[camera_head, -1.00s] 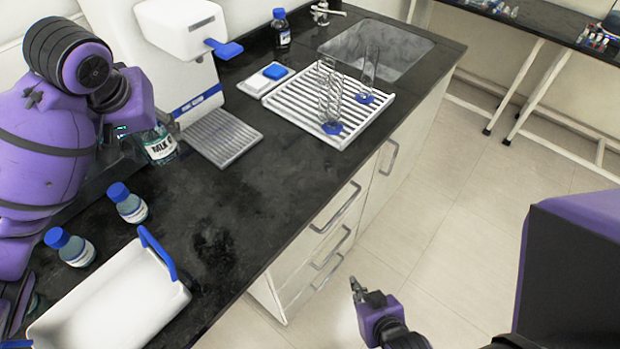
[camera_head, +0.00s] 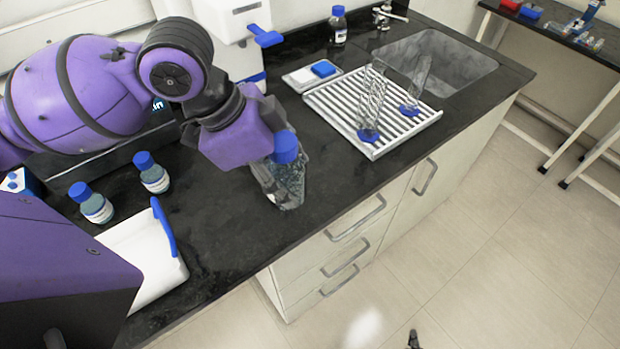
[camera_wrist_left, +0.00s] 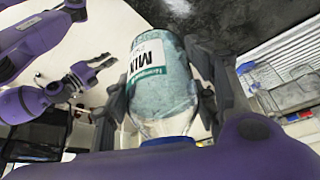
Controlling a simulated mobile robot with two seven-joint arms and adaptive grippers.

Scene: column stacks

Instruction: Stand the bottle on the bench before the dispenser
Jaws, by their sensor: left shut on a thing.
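My left gripper (camera_head: 268,180) is shut on a clear bottle (camera_head: 291,188) with a blue cap. The bottle is roughly upright over the front part of the dark bench (camera_head: 225,225); whether its base touches the bench I cannot tell. In the left wrist view the bottle (camera_wrist_left: 162,82) sits between the fingers, its label showing. The white dispenser (camera_head: 232,20) with a blue lever stands at the back, behind and left of the bottle, its lower part hidden by my left arm. My right gripper (camera_head: 414,340) barely shows at the bottom edge; it also shows in the left wrist view.
Two blue-capped bottles (camera_head: 92,203) (camera_head: 152,174) and a white tray with a blue handle (camera_head: 150,255) stand left. A slatted white rack (camera_head: 372,113) holds clear glassware right of the bottle. The sink (camera_head: 440,65) lies beyond. Bare bench surrounds the bottle.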

